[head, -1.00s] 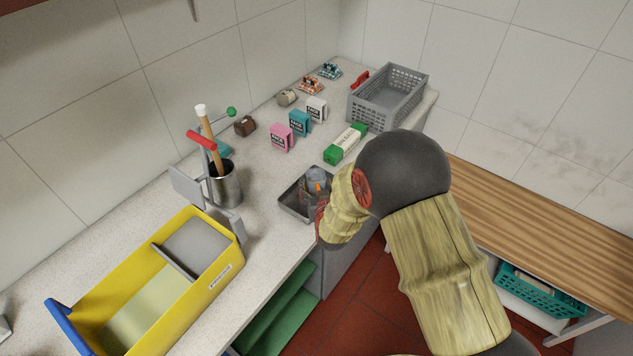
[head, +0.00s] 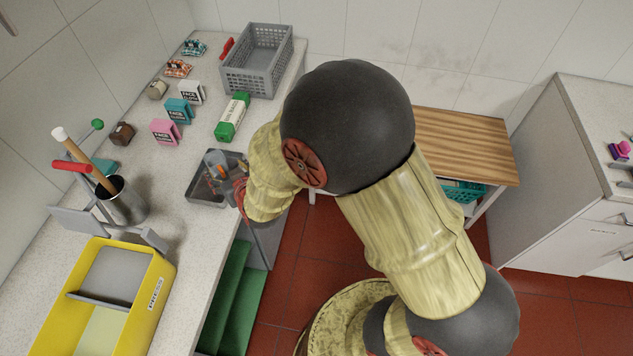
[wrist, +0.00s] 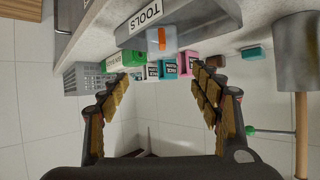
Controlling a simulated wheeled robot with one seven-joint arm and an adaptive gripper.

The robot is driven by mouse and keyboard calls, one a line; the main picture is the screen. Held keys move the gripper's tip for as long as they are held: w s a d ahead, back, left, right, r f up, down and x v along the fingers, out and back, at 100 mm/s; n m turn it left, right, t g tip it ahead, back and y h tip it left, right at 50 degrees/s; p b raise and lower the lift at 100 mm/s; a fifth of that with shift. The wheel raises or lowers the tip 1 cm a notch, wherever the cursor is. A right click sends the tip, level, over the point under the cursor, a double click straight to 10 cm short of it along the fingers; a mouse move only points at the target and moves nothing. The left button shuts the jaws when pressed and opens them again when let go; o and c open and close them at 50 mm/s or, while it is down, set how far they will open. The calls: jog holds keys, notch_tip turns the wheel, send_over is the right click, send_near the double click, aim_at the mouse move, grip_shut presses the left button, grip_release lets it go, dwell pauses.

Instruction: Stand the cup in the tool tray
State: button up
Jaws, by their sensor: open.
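The grey tool tray (head: 207,193) sits at the counter's front edge; its TOOLS label (wrist: 145,15) shows in the wrist view, where the scene appears upside down. A blue-grey rounded thing (head: 214,158), which looks like the cup, is inside the tray in the head view, with a small orange piece (head: 223,173) beside or on it. The orange piece also shows in the wrist view (wrist: 158,40). I cannot tell the cup's exact tilt. My gripper (wrist: 160,76) is open, with nothing seen between its fingers. In the head view my arm mostly hides it beside the tray.
A steel canister (head: 122,203) with upright tools stands left of the tray, with a yellow bin (head: 150,300) in front. A green and white box (head: 232,117), small boxes and a grey basket (head: 258,62) lie behind. A wooden bench (head: 465,140) stands right of the counter.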

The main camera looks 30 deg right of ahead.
jog(key=s+d+r+g, duration=0.2)
jog(key=s+d+r, duration=0.3)
jog(key=s+r, duration=0.35)
jog(key=s+d+r+g, duration=0.2)
jog(key=s+d+r, duration=0.4)
jog(key=s+r, duration=0.3)
jog(key=s+d+r+m+g+h, duration=0.1)
jog(key=s+d+r+g, duration=0.1)
jog(key=s, duration=1)
jog(key=shift+s+d+r+g+h, duration=0.35)
jog(key=shift+d+r, duration=0.35)
jog(key=shift+d, duration=0.45)
jog(key=shift+f+b, duration=0.8)
jog(key=shift+b, duration=0.05)
